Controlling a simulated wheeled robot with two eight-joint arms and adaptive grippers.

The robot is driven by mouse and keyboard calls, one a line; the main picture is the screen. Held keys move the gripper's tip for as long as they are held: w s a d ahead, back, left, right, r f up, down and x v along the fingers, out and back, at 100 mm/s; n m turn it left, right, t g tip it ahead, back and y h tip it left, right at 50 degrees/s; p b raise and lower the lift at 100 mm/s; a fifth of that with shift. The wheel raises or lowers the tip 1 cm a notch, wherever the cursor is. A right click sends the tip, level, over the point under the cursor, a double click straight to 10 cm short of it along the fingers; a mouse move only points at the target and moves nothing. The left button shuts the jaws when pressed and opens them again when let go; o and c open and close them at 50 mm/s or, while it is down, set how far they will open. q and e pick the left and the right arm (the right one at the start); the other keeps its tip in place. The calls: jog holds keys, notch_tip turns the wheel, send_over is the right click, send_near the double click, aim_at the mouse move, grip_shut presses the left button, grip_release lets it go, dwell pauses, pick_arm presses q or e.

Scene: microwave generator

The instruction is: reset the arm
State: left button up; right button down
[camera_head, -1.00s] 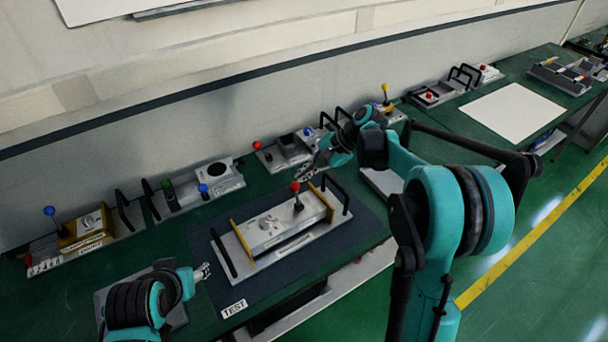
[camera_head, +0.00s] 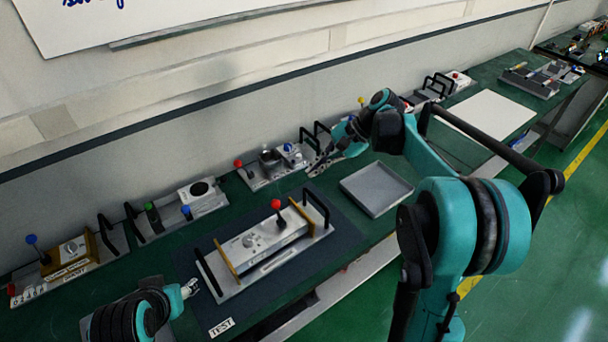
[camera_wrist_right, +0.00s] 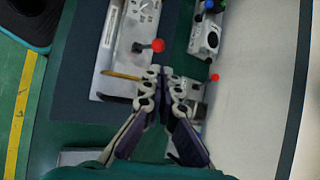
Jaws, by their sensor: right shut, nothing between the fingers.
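My right arm reaches in from the right in the head view. Its gripper (camera_head: 318,168) is shut and empty, above the back of the table, beyond the test device (camera_head: 262,242). In the right wrist view, the fingers (camera_wrist_right: 166,76) come together beside the device (camera_wrist_right: 126,50) and its red-knobbed lever. My left gripper (camera_head: 190,288) hangs low at the left, by the near left corner of the dark mat (camera_head: 232,300). Its fingers are too small to tell whether they are open. No gripper visibly touches the device.
A grey tray (camera_head: 377,190) lies right of the mat, beneath my right arm. A white sheet (camera_head: 487,113) lies farther right. The table's front edge borders green floor.

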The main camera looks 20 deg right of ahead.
jog(key=shift+d+r, duration=0.25)
jog(key=shift+r, duration=0.05)
jog(key=shift+s, duration=0.1)
